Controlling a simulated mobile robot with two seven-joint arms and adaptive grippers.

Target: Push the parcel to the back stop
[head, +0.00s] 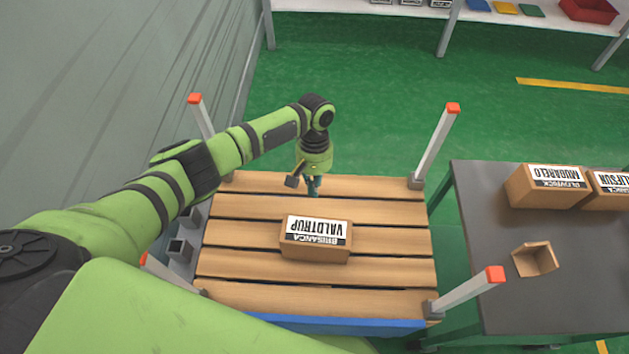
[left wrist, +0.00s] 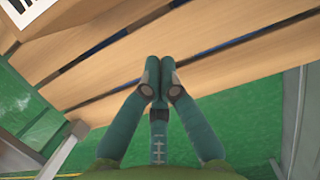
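The parcel (head: 316,252) is a brown cardboard box with a white label reading VALDTRUP. It lies on the middle slats of a wooden slatted deck (head: 235,238). A corner of the parcel also shows at the top left of the left wrist view (left wrist: 62,14). My left gripper (head: 313,190) is above the far slats, beyond the parcel and apart from it. In the left wrist view its fingertips (left wrist: 160,62) are together with nothing between them. A blue strip (head: 340,323) runs along the deck's near edge; I cannot tell if it is the back stop. My right gripper is out of view.
Grey posts with orange-red caps (head: 452,108) stand at the deck's corners. A dark table (head: 480,220) on the right holds two labelled boxes (head: 545,190) and a small open carton (head: 534,260). The slats between the parcel and the blue strip are clear. A grey wall stands left.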

